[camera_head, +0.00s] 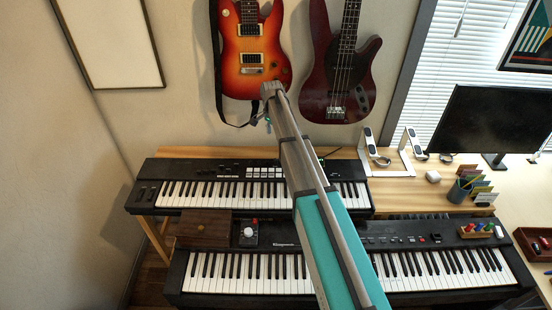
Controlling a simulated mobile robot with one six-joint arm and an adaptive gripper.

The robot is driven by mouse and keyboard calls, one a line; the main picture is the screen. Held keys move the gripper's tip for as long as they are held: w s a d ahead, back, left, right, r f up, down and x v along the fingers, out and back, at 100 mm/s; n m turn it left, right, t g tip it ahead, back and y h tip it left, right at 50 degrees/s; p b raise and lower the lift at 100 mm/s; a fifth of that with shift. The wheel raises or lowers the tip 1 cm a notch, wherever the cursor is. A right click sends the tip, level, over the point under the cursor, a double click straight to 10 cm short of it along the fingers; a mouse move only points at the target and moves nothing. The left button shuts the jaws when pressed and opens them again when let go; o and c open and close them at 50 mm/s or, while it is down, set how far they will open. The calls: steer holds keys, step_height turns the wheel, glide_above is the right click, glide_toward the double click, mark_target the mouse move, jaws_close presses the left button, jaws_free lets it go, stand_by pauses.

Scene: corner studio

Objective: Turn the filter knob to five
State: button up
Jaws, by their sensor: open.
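A small dark box (248,234) with a pale round knob and a red part on top stands at the left end of the lower keyboard (255,283). Its markings are too small to read, so I cannot tell whether this is the filter knob or where it points. The upper keyboard (220,192) also has small controls along its panel. My arm rises from the bottom right across both keyboards and covers part of them. My gripper cannot be made out; it seems hidden behind the arm.
A brown wooden box (204,229) sits left of the knob box. A rack of coloured pieces (476,230) stands on the lower keyboard's right. A pen cup (459,191), headphones stand (405,152) and monitor (497,121) are at right. Two guitars (250,52) (340,75) hang behind.

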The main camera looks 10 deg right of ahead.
mark_target(276, 161)
steer(key=shift+d+f, duration=0.1)
steer(key=f+b, duration=1.3)
steer(key=shift+s+d+f+b, duration=0.2)
steer(key=shift+s+f+b, duration=0.1)
steer(key=shift+s+b, duration=0.1)
stand_by(0.4)
stand_by(0.4)
jaws_close()
steer(key=shift+a, duration=0.1)
